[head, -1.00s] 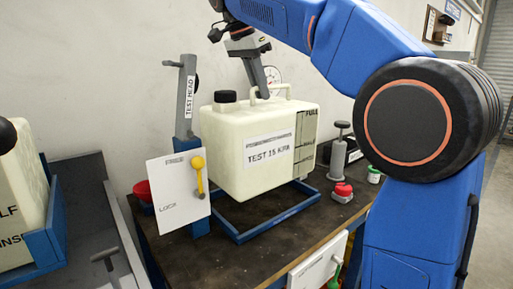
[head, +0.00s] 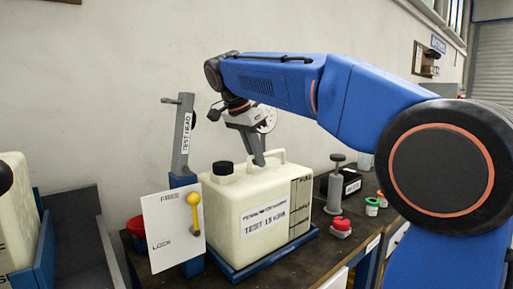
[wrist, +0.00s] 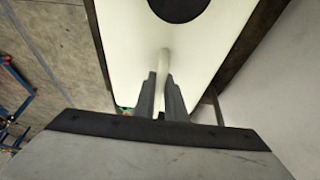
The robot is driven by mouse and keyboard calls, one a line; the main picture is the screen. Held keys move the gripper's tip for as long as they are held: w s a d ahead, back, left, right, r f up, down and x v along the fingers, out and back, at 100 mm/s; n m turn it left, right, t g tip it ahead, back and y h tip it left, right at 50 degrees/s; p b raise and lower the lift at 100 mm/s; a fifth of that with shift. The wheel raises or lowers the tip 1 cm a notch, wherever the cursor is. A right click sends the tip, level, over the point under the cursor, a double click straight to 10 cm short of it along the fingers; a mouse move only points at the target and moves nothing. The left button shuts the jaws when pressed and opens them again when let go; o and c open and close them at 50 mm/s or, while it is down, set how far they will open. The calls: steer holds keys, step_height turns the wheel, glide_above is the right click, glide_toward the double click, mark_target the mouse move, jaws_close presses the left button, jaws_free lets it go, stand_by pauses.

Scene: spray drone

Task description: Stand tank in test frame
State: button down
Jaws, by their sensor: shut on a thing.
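The cream tank (head: 258,215) with a black cap stands upright in the blue test frame (head: 262,259) on the bench. Its base appears to sit down inside the frame's rails; the far side is hidden. My gripper (head: 259,160) is above the tank and shut on its top handle (head: 275,156). In the wrist view, the fingers (wrist: 163,95) close on the pale handle, with the tank's black cap (wrist: 178,5) beyond. The grey test head (head: 183,140) stands upright at the tank's left, apart from the cap.
A white panel with a yellow lever (head: 195,212) stands at the tank's front left. A red bowl (head: 136,226) is behind it. A red-capped item (head: 341,228), a grey hand pump (head: 335,185) and small jars (head: 372,206) stand to the right.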

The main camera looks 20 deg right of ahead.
steer(key=shift+f, duration=0.25)
steer(key=c, duration=1.8)
jaws_free()
steer(key=v, duration=1.2)
steer(key=shift+s, duration=0.1)
steer(key=shift+s, duration=0.1)
